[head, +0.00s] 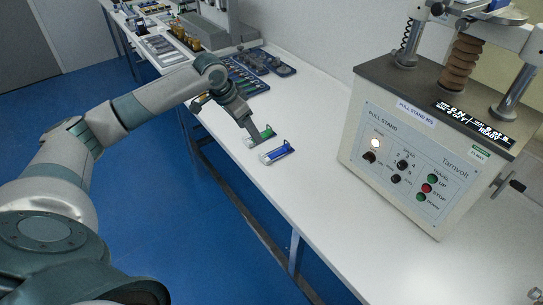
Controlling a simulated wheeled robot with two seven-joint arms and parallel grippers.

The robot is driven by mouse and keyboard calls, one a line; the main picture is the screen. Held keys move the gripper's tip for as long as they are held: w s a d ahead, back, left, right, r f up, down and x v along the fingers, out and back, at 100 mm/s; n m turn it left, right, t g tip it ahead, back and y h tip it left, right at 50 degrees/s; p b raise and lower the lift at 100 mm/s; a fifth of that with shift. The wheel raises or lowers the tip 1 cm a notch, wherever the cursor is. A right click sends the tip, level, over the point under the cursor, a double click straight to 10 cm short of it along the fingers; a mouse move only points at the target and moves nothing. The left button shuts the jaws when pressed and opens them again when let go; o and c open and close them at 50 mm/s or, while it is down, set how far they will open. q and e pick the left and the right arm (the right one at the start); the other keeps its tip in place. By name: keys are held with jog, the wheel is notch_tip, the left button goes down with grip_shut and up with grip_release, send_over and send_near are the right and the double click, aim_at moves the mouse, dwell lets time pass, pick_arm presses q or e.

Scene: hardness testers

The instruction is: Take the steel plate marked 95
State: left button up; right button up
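I cannot make out a steel plate marked 95; no such number is readable in the head view. My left arm reaches in from the left, and my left gripper (253,134) points down over the white table, right by a small tool with a green part (266,132). Whether its fingers touch that tool, or are open or shut, is too small to tell. A similar tool with a blue part (277,153) lies just in front, clear of the gripper. My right gripper is not in view.
A pull stand (420,150) with knobs and buttons stands at the right of the white table (305,190). Dark trays (268,62) and several small items, with grey equipment (205,32), occupy the far end. The table between the blue tool and the pull stand is clear.

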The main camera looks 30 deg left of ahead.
pick_arm(q)
jog(key=p, duration=0.2)
send_over(265, 156)
jog(key=s, duration=0.2)
jog(key=f, duration=0.9)
jog(key=shift+s+a+f, duration=0.15)
jog(key=shift+a+f, duration=0.2)
jog(key=shift+f+p, duration=0.5)
jog(key=shift+p, duration=0.1)
jog(key=p+x, duration=0.1)
jog(key=x, duration=0.2)
jog(key=shift+w+f, duration=0.25)
jog(key=shift+f, duration=0.3)
jog(key=shift+c, duration=0.7)
jog(key=c, duration=1.2)
